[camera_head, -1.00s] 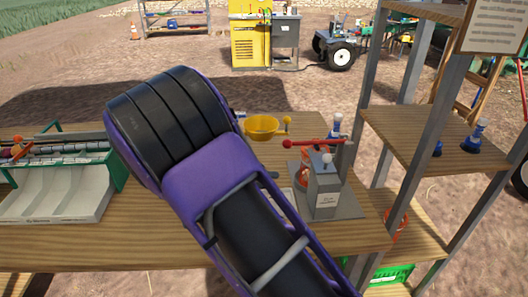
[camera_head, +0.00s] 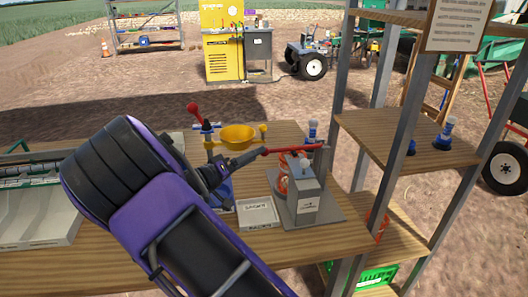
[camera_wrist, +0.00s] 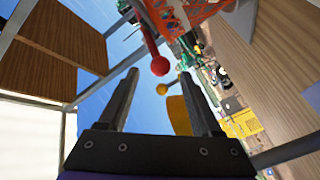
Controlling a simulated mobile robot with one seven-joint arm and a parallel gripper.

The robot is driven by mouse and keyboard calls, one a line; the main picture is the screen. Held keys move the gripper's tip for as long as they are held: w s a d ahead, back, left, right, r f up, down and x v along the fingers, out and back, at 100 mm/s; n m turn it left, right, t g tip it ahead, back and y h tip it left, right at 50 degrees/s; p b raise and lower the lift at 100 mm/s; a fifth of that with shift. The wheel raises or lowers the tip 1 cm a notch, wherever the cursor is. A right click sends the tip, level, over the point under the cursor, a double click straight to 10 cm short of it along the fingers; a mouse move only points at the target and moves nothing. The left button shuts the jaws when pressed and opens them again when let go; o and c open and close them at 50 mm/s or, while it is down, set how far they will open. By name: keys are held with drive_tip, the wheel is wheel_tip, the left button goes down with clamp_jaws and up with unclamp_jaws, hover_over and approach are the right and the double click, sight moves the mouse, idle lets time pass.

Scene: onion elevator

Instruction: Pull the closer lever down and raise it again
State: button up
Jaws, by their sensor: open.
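A grey closer device (camera_head: 304,200) stands on the wooden bench. Its red lever (camera_head: 295,149) is raised and about level, with a ball end pointing left toward my gripper. The wrist view shows the red ball (camera_wrist: 160,66) ahead of and between my open fingers, apart from them. My gripper (camera_head: 228,168) also shows in the wrist view (camera_wrist: 166,88), with nothing held. An orange-red mesh bag (camera_head: 283,181) is at the device's left side. The mesh also fills the top of the wrist view (camera_wrist: 190,12).
A small labelled white tray (camera_head: 258,214) lies left of the device. Grey shelf posts (camera_head: 408,140) rise to the right. The bench front (camera_head: 300,245) is clear.

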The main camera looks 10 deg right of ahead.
drive_tip(key=shift+x, duration=2.35)
clamp_jaws()
